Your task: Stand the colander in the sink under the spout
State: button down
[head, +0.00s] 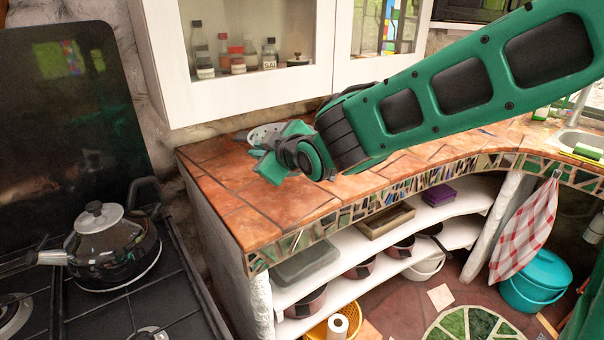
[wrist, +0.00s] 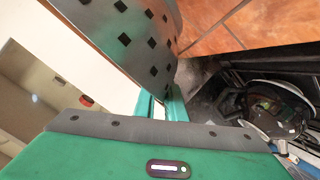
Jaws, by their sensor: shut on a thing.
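The colander (head: 262,134) is a grey metal piece with holes, mostly hidden behind my gripper (head: 272,155) at the left end of the tiled counter. In the wrist view the colander (wrist: 130,40) shows large, with dark square holes, and its edge runs down to my green fingers (wrist: 174,103). My gripper is shut on it. I cannot tell whether it touches the counter. The sink (head: 580,139) is at the far right of the counter, cut by the picture's edge. The pale spout (head: 582,103) stands by it, partly out of view.
The terracotta counter (head: 225,185) curves right towards the sink and is largely clear. A white wall cabinet (head: 240,95) with bottles hangs above it. A kettle (head: 105,240) stands on the stove at left. A yellow-green sponge (head: 588,152) lies at the sink's front edge.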

jog(key=w+d+f, duration=0.2)
jog(key=w, duration=0.1)
jog(key=w+d+f, duration=0.2)
jog(key=w, duration=0.1)
jog(key=w+d+f, duration=0.2)
jog(key=w, duration=0.1)
jog(key=shift+w+f, duration=0.3)
jog(key=shift+f, duration=0.1)
notch_tip(320, 180, down, 4)
jog(key=shift+f, duration=0.1)
jog(key=c, duration=1.8)
grip_release()
jog(key=shift+s, duration=0.1)
jog(key=v, duration=1.2)
jog(key=shift+r, duration=0.2)
